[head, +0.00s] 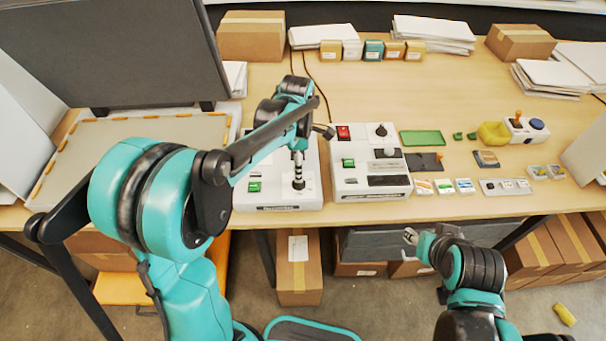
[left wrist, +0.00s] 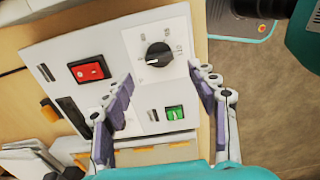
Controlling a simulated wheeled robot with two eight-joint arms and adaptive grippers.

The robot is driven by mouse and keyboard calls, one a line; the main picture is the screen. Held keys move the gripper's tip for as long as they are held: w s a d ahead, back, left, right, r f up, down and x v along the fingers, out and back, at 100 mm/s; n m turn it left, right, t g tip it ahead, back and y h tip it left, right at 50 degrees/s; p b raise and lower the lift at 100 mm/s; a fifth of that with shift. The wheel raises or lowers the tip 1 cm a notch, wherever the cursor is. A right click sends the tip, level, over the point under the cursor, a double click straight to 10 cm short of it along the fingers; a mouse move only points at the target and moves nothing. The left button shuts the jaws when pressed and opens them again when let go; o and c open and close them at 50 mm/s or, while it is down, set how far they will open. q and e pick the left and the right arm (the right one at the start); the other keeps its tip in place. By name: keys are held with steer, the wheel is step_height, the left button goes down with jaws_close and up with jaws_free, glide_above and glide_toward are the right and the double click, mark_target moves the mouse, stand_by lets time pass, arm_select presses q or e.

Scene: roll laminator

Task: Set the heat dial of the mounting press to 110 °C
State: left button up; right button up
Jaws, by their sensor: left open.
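The mounting press is a white control box (head: 280,207) at the table's front edge. Its heat dial, a black round knob (left wrist: 159,54) on a white scale plate, shows clearly in the left wrist view. The dial's white pointer faces left in that view; the scale marks are too small to read. My left gripper (left wrist: 160,77) is open, its two fingers apart, with the dial between and just beyond the tips. In the head view my left gripper (head: 299,163) points down above the dial area, and my arm hides part of the box. My right gripper (head: 410,237) is low, before the table.
A red rocker (left wrist: 89,69) and a green switch (left wrist: 174,113) sit near the dial. A second white control box (head: 350,187) stands close on the right. A large dark panel (head: 110,50) rises at the left. Small items lie farther right.

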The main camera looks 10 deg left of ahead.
arm_select(q)
step_height(320, 180, down, 6)
steer(key=shift+f+b, duration=0.1)
steer(key=shift+b, duration=0.55)
steer(key=c, duration=1.2)
